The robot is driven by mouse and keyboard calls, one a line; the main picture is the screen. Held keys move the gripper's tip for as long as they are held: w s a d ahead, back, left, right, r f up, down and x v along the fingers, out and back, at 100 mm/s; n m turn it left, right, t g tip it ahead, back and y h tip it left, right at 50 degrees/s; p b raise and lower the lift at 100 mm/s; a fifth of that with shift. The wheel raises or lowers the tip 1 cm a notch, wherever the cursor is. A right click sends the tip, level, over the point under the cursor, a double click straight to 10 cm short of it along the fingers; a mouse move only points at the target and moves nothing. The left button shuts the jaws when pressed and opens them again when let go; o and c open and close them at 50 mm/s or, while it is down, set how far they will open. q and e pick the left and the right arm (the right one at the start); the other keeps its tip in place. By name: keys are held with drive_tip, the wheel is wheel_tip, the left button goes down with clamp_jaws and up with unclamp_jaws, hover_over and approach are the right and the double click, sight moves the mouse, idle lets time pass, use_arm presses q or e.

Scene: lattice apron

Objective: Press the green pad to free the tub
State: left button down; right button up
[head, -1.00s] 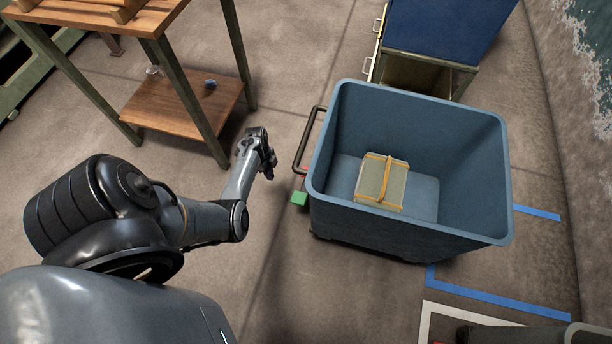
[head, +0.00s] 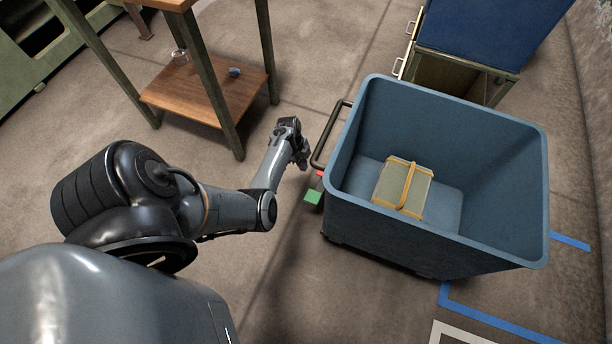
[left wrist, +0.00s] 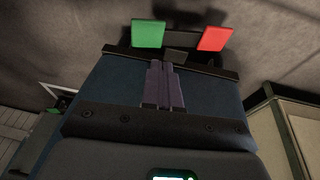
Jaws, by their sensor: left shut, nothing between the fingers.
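The green pad (head: 313,197) sticks out low at the near left side of the blue-grey tub (head: 440,245). In the left wrist view the green pad (left wrist: 148,34) is at the top, left of a red pad (left wrist: 215,39). The red pad (head: 320,173) shows only in part in the head view. My left gripper (head: 303,164) is just left of the tub's handle, above and behind the green pad in the picture. Its fingers (left wrist: 163,88) are shut and empty, and appear apart from both pads. My right gripper is out of view.
A box with yellow straps (head: 402,188) lies in the tub. A dark handle (head: 328,135) rises on the tub's left side. A wooden table with a lower shelf (head: 205,95) stands at upper left, a blue-topped cabinet (head: 470,40) behind the tub. Blue tape (head: 500,322) marks the floor at right.

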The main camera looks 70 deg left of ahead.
use_arm(q)
drive_tip(key=b, duration=0.9)
hover_over(310, 192)
drive_tip(key=a, duration=0.2)
wheel_tip(310, 192, down, 11)
drive_tip(key=shift+f, duration=0.15)
drive_tip(key=shift+s+d+f+b, duration=0.2)
drive_tip(key=shift+f+b, duration=0.1)
drive_tip(key=shift+f, duration=0.2)
drive_tip(key=shift+s+d+f+b, duration=0.15)
drive_tip(key=shift+f+b, duration=0.15)
drive_tip(key=shift+f, duration=0.15)
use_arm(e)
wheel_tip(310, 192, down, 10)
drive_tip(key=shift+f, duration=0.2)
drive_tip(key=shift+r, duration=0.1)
